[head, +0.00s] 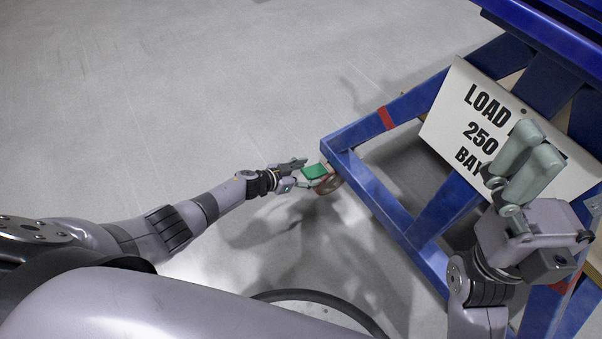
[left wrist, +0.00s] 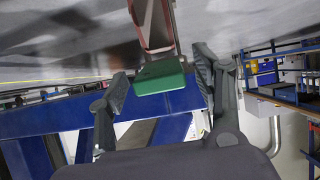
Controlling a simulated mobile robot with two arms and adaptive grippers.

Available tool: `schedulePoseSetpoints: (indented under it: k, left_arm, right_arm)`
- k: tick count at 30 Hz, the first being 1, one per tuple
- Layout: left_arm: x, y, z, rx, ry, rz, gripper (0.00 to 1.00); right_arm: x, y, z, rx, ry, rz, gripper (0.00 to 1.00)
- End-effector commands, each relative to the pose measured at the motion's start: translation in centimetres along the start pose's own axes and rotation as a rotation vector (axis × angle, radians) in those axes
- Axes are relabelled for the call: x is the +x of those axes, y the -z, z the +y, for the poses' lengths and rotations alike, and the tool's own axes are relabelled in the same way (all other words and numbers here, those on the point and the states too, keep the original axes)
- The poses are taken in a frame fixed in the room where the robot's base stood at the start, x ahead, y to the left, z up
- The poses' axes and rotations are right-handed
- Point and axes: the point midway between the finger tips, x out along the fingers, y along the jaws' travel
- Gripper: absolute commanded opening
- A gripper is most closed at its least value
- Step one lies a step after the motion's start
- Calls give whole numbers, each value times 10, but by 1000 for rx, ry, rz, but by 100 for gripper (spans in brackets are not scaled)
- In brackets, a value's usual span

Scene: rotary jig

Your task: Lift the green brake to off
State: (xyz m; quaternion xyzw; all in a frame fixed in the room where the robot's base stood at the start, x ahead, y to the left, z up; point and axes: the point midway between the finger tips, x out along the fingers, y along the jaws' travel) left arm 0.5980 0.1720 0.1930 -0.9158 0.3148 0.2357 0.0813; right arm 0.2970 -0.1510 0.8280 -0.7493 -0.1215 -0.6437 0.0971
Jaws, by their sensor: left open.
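The green brake (head: 315,171) is a small flat pedal at a caster wheel (head: 329,184) under the near left corner of the blue frame. My left gripper (head: 303,174) is open at the brake. In the left wrist view the brake (left wrist: 160,78) shows between the two spread fingers of my left gripper (left wrist: 161,80), with visible gaps on both sides. Whether the brake is up or down is hard to tell. My right gripper (head: 535,140) is in front of the sign at the right, its two fingers together and empty.
The blue frame (head: 385,195) of the jig fills the right side, with a white sign (head: 455,115) reading LOAD 250. A dark cable or hose (head: 310,294) curves over the floor near my body. The grey floor (head: 180,90) at the left is clear.

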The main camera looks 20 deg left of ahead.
Motion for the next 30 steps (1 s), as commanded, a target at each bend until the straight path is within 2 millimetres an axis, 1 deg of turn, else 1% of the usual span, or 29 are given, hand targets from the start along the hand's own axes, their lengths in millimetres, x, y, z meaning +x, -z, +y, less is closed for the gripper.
schedulePoseSetpoints:
  k: [4, 8, 14, 21, 25, 30]
  left_arm:
    - [-8, -1, -1, 2, 1, -2, 60]
    - [-21, -2, -1, 4, 1, -2, 60]
    - [-51, -2, 0, 4, -1, -3, 60]
    - [-92, -2, 0, 2, 0, -3, 60]
    - [-108, -2, 0, 1, -1, -2, 60]
    - [-119, -1, 0, 0, 1, -2, 60]
  right_arm:
    - [0, 0, 0, 0, 0, 0, 95]
    - [0, 0, 0, 0, 0, 0, 95]
    - [0, 0, 0, 0, 0, 0, 95]
    - [0, 0, 0, 1, 0, 0, 95]
    - [0, 0, 0, 1, 1, 0, 95]
    - [0, 0, 0, 1, 1, 0, 95]
